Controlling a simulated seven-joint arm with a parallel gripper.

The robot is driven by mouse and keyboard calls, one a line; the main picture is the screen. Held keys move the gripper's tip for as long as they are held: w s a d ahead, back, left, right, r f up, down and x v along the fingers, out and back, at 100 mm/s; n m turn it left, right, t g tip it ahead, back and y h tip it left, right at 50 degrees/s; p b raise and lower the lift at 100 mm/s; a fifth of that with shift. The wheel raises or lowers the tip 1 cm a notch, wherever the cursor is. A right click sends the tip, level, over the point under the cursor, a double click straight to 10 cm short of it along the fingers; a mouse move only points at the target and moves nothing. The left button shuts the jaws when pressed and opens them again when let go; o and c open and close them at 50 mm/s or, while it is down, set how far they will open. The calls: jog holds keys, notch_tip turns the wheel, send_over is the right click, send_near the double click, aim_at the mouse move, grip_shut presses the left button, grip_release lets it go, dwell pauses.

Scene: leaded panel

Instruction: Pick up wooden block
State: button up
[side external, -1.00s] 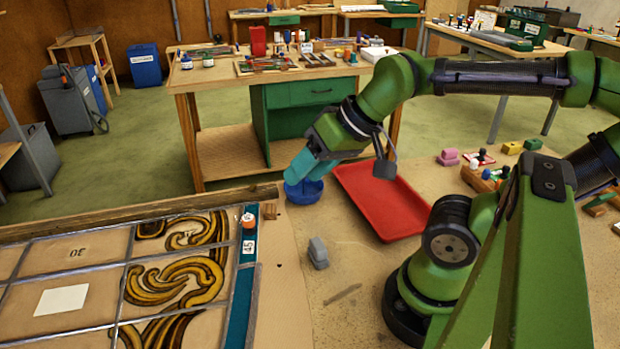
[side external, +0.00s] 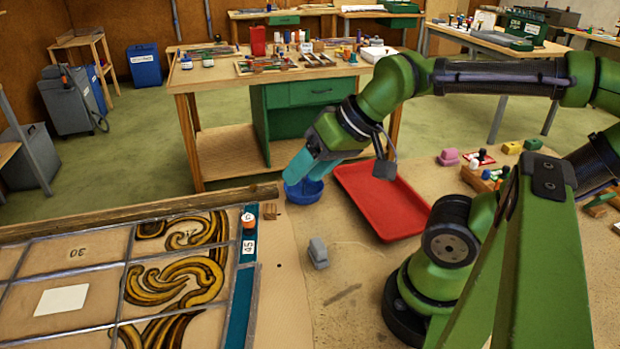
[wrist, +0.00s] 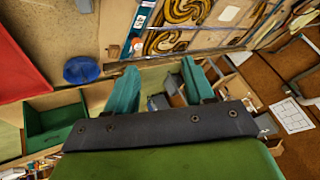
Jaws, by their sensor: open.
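A small brown wooden block (side external: 270,211) sits by the right corner of the leaded panel (side external: 75,253), at the end of the wooden strip, in the side view. My gripper (side external: 305,172) has teal fingers and appears above or in front of the blue bowl (side external: 304,191), to the right of the block and higher in the picture. In the wrist view the two fingers of my gripper (wrist: 158,70) are spread apart with nothing between them.
A red tray (side external: 382,200) lies right of the bowl. A grey block-like object (side external: 318,253) stands on the bench in front. Bare bench surrounds the grey object.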

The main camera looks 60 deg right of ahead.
jog(key=o, duration=0.3)
jog(key=shift+f, duration=0.1)
jog(key=n+g+h, duration=0.2)
jog(key=n+g, duration=0.5)
jog(key=n, duration=0.4)
send_over(270, 208)
notch_tip(270, 208, down, 7)
notch_tip(270, 208, down, 11)
jog(key=shift+s+a+r, duration=0.1)
jog(key=shift+f, duration=2.8)
